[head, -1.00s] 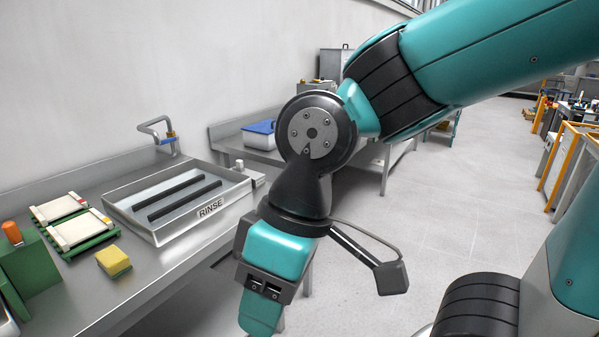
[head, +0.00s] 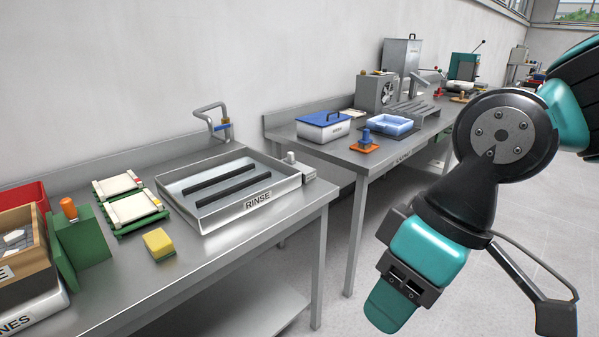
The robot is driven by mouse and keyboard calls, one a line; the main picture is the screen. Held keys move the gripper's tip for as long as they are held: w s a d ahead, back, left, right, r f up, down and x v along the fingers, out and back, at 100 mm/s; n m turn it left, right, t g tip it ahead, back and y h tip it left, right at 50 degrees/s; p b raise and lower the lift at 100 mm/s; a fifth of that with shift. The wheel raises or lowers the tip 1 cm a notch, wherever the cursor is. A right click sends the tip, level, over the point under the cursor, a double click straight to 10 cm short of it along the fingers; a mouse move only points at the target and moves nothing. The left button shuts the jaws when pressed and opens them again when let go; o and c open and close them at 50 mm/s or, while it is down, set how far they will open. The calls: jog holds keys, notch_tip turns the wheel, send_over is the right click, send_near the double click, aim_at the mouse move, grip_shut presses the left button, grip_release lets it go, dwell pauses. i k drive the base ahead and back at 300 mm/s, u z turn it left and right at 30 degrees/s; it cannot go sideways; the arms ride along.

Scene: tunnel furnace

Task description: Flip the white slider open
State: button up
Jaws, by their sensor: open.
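A small grey box (head: 308,175) with a white knob-like piece (head: 290,157) on top stands at the right end of the rinse basin (head: 272,198); this white piece may be the slider, but it is too small to tell its position. My gripper (head: 390,308) hangs open and empty at the lower right, in front of the benches, apart from everything. Its fingertips point downward and are seen mostly from one side.
A metal bench (head: 215,262) holds two white slabs on green racks (head: 125,200), a yellow sponge (head: 159,243) and a green block with an orange knob (head: 80,240). A second bench behind carries a blue-lidded box (head: 323,126) and a blue tray (head: 390,124). The floor at right is clear.

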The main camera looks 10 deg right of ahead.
aim_at(290, 159)
jog(key=u, duration=0.15)
jog(key=i, duration=1.9)
jog(key=u, duration=0.25)
